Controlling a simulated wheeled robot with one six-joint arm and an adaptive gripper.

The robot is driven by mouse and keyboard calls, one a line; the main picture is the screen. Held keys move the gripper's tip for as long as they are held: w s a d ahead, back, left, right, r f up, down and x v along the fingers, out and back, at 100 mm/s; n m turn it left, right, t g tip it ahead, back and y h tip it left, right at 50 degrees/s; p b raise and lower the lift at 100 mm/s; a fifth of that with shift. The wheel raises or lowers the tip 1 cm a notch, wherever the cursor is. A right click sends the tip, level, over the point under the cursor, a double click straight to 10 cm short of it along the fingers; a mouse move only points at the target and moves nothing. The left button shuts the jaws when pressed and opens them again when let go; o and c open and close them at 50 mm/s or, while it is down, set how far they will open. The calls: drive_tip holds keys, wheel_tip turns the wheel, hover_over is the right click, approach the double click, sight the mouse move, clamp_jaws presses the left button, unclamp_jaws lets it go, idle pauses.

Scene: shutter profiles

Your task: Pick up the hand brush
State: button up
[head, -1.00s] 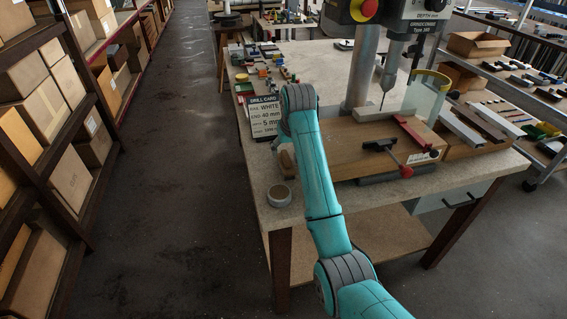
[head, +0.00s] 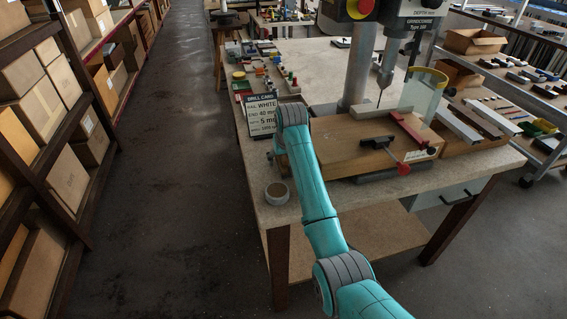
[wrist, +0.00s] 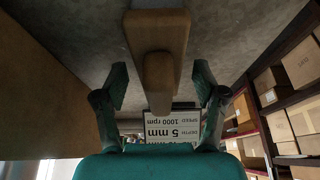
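The hand brush (wrist: 158,70) shows in the wrist view as a long wooden piece with a rounded end, running from the top edge to the middle. My gripper (wrist: 160,86) is open, with one finger on each side of the wood and a visible gap on both sides. The brush's bristles are not visible.
A drill card (head: 262,115) stands beside my arm; its lettering is upside down in the wrist view. A roll of tape (head: 277,193) lies near the bench's front left corner. The drill press with a wooden board (head: 362,150) and clamp stands to the right.

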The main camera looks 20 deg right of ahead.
clamp_jaws()
